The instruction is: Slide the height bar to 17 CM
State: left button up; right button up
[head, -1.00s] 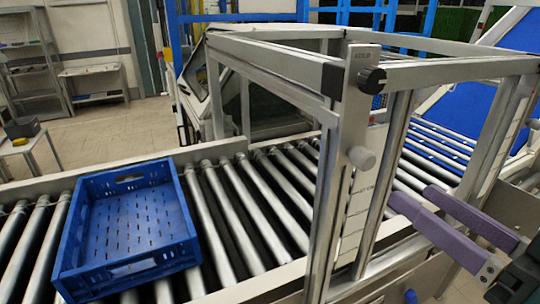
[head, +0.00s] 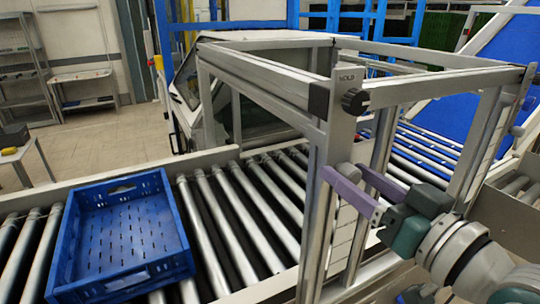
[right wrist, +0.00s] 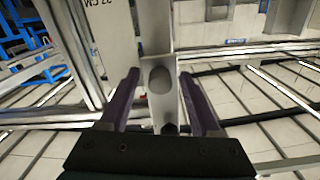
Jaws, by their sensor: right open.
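The height bar (head: 340,125) is a flat upright metal bar marked "HOLD" on the near corner post of the frame. A black knob (head: 355,101) sits near its top. My right gripper (head: 342,170) is open at the bar's lower part, its purple fingers pointing at it. In the right wrist view, a round grey knob (right wrist: 161,79) on the bar lies between the open fingers (right wrist: 159,75), with gaps on both sides. In the head view the fingers largely hide this knob. A white scale (head: 342,240) runs below. An upside-down label in the right wrist view seems to read 22 CM. My left gripper is not in view.
The metal frame (head: 440,55) stands over the roller conveyor (head: 225,215), with posts close around my right gripper. A blue crate (head: 180,262) rests on the rollers at the left. A blue belt ramp (head: 505,60) rises at the back right.

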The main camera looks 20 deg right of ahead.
grip_shut()
dwell(0.3)
dwell(1.0)
